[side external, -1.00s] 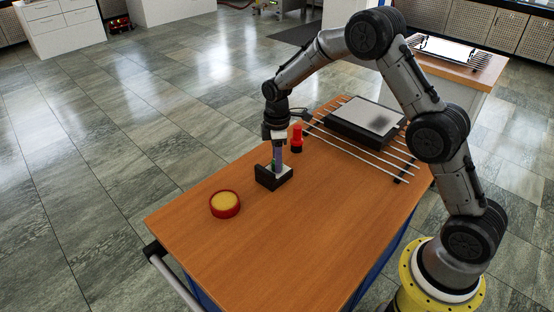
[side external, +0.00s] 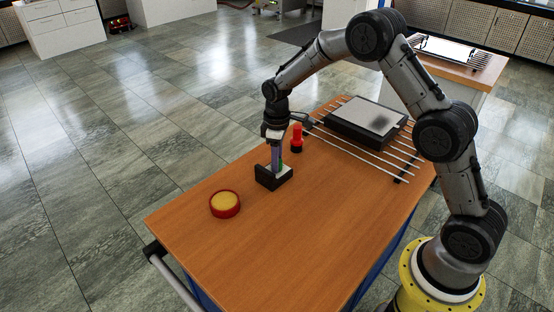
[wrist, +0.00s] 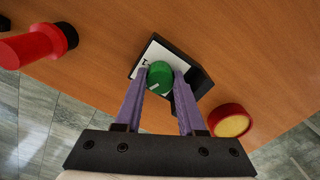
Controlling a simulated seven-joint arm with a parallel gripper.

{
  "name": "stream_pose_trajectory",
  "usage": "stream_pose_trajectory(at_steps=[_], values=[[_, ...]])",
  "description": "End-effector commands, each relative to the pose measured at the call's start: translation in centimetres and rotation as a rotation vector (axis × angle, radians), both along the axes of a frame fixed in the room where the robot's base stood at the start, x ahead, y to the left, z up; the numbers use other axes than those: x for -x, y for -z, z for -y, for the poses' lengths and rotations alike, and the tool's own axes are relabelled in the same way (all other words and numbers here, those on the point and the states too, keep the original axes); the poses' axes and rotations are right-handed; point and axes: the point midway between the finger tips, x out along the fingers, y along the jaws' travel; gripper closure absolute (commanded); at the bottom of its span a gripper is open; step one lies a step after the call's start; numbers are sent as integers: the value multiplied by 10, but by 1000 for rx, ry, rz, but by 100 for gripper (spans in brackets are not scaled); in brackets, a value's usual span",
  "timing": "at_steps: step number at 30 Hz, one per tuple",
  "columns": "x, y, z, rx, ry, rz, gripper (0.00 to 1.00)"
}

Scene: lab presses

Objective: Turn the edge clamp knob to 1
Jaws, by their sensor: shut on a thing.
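The edge clamp is a small black block (side external: 266,179) with a pale face, standing on the wooden table. Its green knob (wrist: 160,75) carries a white pointer line and shows in the wrist view on the white dial plate (wrist: 145,57). A dark mark on the plate is too small to read. My gripper (wrist: 161,72) points down at the block, its purple fingers shut on the knob from both sides. In the side view my gripper (side external: 276,167) hides most of the knob.
A red-rimmed round dish with a yellow top (side external: 225,203) sits left of the block. A red cylinder on a black base (side external: 297,138) stands behind it to the right. A black press with a grey plate (side external: 368,119) lies on metal rods farther right. The front table is clear.

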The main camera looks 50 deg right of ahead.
Motion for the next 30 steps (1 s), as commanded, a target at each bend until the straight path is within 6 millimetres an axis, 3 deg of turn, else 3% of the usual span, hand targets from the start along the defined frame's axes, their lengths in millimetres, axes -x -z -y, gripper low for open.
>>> stream_pose_trajectory(at_steps=[30], values=[[0, -2, 0, -1, 941, 2, 100]])
